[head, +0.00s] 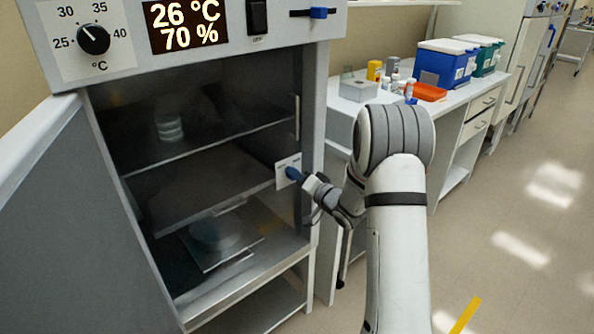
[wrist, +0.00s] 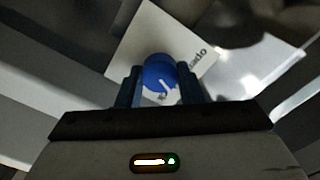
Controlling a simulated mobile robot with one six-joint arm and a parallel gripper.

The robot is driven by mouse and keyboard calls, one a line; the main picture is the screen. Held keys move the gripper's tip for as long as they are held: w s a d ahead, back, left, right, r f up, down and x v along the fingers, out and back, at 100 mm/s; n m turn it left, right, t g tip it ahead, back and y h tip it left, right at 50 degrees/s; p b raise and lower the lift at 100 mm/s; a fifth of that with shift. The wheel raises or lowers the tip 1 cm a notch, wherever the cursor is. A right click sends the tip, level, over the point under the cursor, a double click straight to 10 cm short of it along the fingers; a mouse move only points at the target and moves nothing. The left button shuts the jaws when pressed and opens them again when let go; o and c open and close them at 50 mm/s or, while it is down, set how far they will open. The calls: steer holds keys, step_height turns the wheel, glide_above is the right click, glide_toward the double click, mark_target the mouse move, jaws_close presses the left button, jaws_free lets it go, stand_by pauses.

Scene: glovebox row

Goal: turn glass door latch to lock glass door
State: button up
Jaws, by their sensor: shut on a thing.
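The glass door latch is a round blue knob (wrist: 160,75) with a white mark, set on a white label plate (wrist: 150,38). In the wrist view it sits between the two fingers of my gripper (wrist: 162,88), which is shut on it. In the head view the latch (head: 293,173) and its plate are on the right edge of the incubator front, and my gripper (head: 309,181) reaches it from the right. The glass door (head: 200,180) covers the chamber and appears closed. The plate's lettering is partly hidden by the knob and fingers.
The incubator's outer door (head: 50,210) stands open at the left. Shelves with dishes show behind the glass. To the right, a bench (head: 470,100) holds an orange tray (head: 428,91), bottles and a blue cooler box (head: 440,65).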

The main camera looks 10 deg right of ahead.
steer(key=m+p, duration=0.2)
steer(key=m, duration=0.2)
steer(key=shift+m+p, duration=0.3)
stand_by(0.3)
steer(key=o, duration=1)
steer(key=shift+c, duration=0.2)
steer(key=v, duration=0.7)
steer(key=shift+s+d, duration=0.2)
steer(key=shift+s, duration=0.15)
